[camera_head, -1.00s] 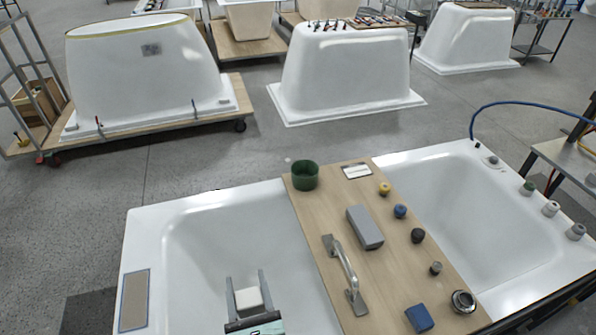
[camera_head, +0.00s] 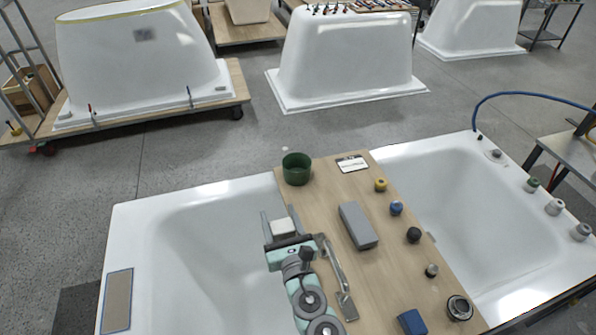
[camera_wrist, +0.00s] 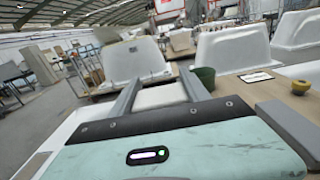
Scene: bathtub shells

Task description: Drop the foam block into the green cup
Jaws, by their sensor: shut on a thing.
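My gripper (camera_head: 279,224) is shut on a white foam block (camera_head: 284,227) and holds it over the left edge of the wooden board, nearer to me than the green cup. The block also shows between the fingers in the wrist view (camera_wrist: 160,97). The green cup (camera_head: 296,169) stands upright at the far left corner of the board, beyond the gripper. It also shows in the wrist view (camera_wrist: 203,78), just right of the right finger. The cup and the block are apart.
The wooden board (camera_head: 384,262) spans a white bathtub shell (camera_head: 150,215). A grey block (camera_head: 358,226), a metal handle (camera_head: 338,268), a card (camera_head: 352,164), a blue block (camera_head: 412,322), a metal ring (camera_head: 459,308) and several small knobs lie on it. The basins either side are empty.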

